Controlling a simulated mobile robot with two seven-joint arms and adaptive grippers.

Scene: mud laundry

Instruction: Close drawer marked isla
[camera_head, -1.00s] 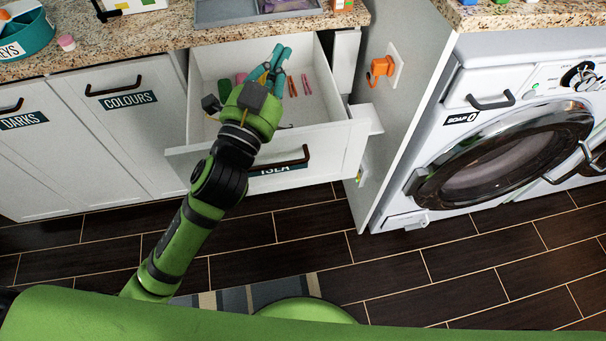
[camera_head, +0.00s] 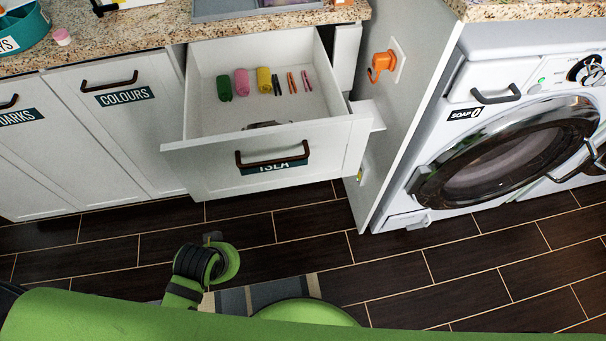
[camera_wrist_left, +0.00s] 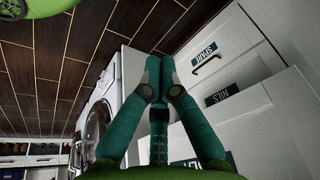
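The drawer marked ISLA (camera_head: 215,180) stands pulled out below the counter in the head view, with its dark handle (camera_head: 272,162) and label (camera_head: 274,167) on the front. Green, pink and yellow rolls and several small pegs lie inside. My left arm is drawn back over the floor, apart from the drawer. Its fingers are hidden in the head view. In the left wrist view my left gripper (camera_wrist_left: 158,82) has its teal fingers together at the tips, with nothing seen between them. My right gripper is not in view.
Cabinet fronts marked COLOURS (camera_head: 125,98) and DARKS (camera_head: 17,117) are shut at left. A washing machine (camera_head: 455,150) stands at right beyond a white side panel. Fronts marked SPARE (camera_wrist_left: 205,55) and NILS (camera_wrist_left: 217,98) show in the left wrist view.

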